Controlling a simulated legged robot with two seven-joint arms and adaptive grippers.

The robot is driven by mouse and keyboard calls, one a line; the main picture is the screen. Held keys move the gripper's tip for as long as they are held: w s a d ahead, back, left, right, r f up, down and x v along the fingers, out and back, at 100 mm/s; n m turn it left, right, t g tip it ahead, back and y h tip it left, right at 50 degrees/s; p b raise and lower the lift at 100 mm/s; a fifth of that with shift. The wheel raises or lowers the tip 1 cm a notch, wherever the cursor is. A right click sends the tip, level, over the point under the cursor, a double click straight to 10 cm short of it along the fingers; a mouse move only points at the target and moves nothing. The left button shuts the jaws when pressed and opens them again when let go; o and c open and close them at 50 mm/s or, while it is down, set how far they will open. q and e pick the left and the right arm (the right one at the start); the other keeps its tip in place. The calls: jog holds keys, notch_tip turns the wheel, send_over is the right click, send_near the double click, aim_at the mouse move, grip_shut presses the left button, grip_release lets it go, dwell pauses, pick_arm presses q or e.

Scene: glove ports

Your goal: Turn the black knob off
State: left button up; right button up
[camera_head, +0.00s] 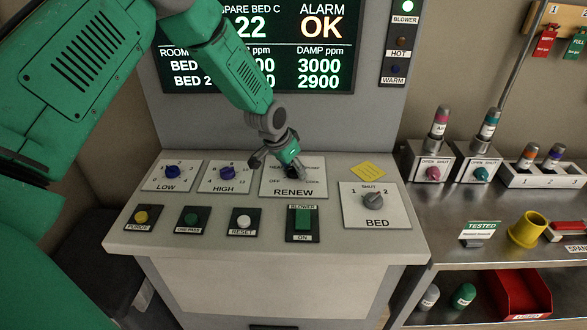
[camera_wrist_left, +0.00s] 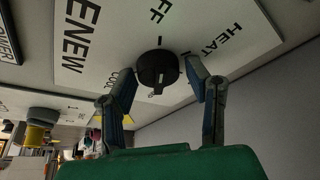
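The black knob (camera_wrist_left: 157,70) on the white RENEW plate (camera_head: 312,187) shows in the left wrist view. It is round, with a pale mark on its lower side in that picture, away from the partly cut-off OFF label. HEAT and COOL labels also show around it. My left gripper (camera_head: 280,160) is over the RENEW plate and hides most of the knob in the head view. In the left wrist view my left gripper (camera_wrist_left: 160,78) is open, one finger on each side of the knob, with slim gaps apparent. Contact cannot be told. My right gripper is not in view.
Blue LOW (camera_head: 173,172) and HIGH (camera_head: 228,173) knobs sit left of the RENEW plate. The grey BED knob (camera_head: 373,200) is to its right, and the green BLOWER switch (camera_head: 303,219) is in front. A metal bench (camera_head: 480,204) with containers stands at the right.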

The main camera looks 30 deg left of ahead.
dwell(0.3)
pick_arm(q)
jog(key=v, duration=1.1)
jog(key=shift+r, duration=0.3)
jog(key=shift+s+a, duration=0.15)
jog(key=shift+a, duration=0.05)
